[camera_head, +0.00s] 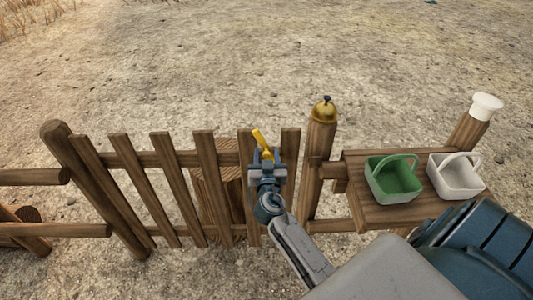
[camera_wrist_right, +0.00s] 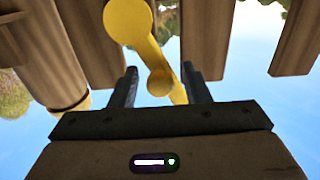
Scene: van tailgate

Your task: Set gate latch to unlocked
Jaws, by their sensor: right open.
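The yellow gate latch (camera_head: 260,141) shows on the wooden gate (camera_head: 203,150) in the head view, tilted with its upper end to the left. In the right wrist view the yellow latch (camera_wrist_right: 150,45) has a round end and a bar that runs down between my fingers. My right gripper (camera_head: 264,158) is at the latch; its two fingers (camera_wrist_right: 160,92) stand apart, one on each side of the bar. Whether they touch it, I cannot tell. The latch's lower part is hidden by the gripper in the head view. My left gripper is not in view.
A brass bell (camera_head: 324,110) sits on the gate post (camera_head: 318,160) right of the latch. A wooden shelf (camera_head: 375,215) holds a green basket (camera_head: 393,180) and a white basket (camera_head: 456,176). A white-topped post (camera_head: 486,106) stands behind. A log fence joins at left. The ground beyond is open.

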